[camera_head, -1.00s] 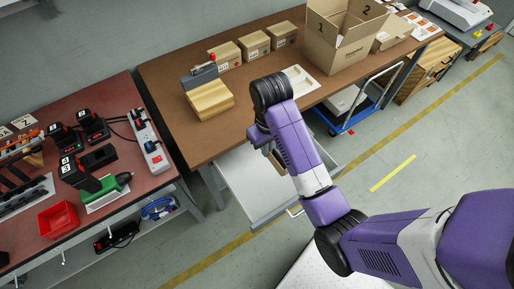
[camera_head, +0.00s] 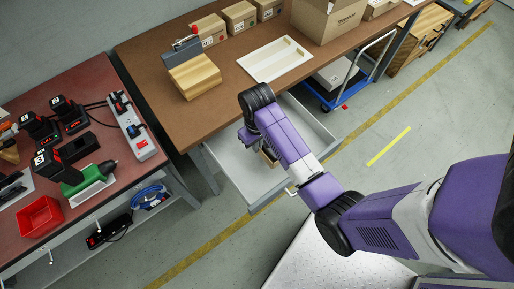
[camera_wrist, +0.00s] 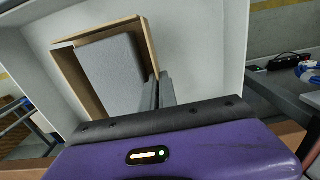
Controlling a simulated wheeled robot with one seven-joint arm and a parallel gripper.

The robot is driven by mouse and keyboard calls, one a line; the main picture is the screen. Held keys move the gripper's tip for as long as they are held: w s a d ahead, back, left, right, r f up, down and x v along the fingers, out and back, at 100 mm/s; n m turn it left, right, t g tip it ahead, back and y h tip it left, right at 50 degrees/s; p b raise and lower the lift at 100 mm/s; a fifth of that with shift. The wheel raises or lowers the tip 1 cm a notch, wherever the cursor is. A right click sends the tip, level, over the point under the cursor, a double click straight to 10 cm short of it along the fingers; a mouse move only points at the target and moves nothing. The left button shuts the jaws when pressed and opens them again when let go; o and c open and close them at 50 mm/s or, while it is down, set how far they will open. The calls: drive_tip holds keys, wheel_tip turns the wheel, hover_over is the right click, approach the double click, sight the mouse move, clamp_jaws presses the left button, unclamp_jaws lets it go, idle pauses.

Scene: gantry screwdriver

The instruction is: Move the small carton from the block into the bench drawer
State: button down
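The bench drawer (camera_head: 232,163) is pulled out below the brown bench, pale and open at the top. My gripper (camera_wrist: 160,92) points down into it. In the wrist view the small carton (camera_wrist: 149,48) is a brown open-topped box with a grey slab inside. One finger is inside its right wall and one outside, closed on that wall. The carton lies within the drawer's outline; I cannot tell whether it touches the floor. In the head view my arm hides most of the carton (camera_head: 268,157). The wooden block (camera_head: 195,77) on the bench has nothing on its sloping top.
A white tray (camera_head: 262,66), several cartons (camera_head: 240,17) and a large box (camera_head: 325,18) are on the bench. A red-topped tool table (camera_head: 75,215) stands left. A blue trolley (camera_head: 340,95) is right of the drawer.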

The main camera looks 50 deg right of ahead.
drive_tip(key=shift+f, duration=2.3)
drive_tip(key=shift+f, duration=0.2)
drive_tip(key=c, duration=1.7)
unclamp_jaws()
drive_tip(key=shift+r, duration=0.1)
wheel_tip(320, 180, up, 12)
drive_tip(key=shift+r, duration=0.1)
